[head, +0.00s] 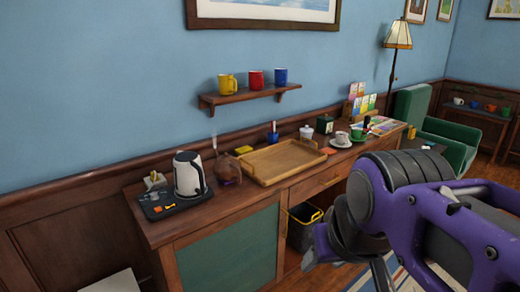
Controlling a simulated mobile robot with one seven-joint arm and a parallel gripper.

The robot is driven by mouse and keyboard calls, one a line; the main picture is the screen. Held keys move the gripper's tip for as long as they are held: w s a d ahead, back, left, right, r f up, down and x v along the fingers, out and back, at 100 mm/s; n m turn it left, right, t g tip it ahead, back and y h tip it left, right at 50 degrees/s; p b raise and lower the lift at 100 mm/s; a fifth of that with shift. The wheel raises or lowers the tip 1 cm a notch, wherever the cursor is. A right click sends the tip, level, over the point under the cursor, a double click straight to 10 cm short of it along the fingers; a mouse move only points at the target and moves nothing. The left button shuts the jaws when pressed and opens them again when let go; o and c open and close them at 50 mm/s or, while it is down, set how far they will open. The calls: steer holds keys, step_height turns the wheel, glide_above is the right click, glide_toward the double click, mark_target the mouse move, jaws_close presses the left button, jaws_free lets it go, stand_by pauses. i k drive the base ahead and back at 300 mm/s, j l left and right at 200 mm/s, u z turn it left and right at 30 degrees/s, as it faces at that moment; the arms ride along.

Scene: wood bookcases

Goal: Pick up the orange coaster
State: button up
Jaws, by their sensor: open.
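A small flat orange piece, which looks like the orange coaster (328,151), lies on the wooden sideboard (225,205), just right of the wooden tray (262,178) and left of a white cup on a saucer (341,140). My gripper (346,270) is in the lower right, in front of the sideboard and well apart from the coaster. Its jaws are open and look empty. My purple arm covers the right part of the view and hides the floor and some furniture behind it.
A kettle (188,174) and a black tray (172,203) with small items stand at the sideboard's left end. A shelf with mugs (250,96) hangs above. A bin (303,226) stands below.

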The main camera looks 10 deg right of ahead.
mark_target(327, 151)
steer(key=i+l+z, duration=0.15)
steer(key=z, duration=0.3)
steer(key=i+z, duration=0.25)
steer(key=z, duration=0.25)
steer(key=i+z, duration=0.2)
steer(key=i, duration=0.35)
steer(key=i+j+z, duration=0.1)
steer(key=i+z, duration=0.15)
steer(key=i, duration=0.3)
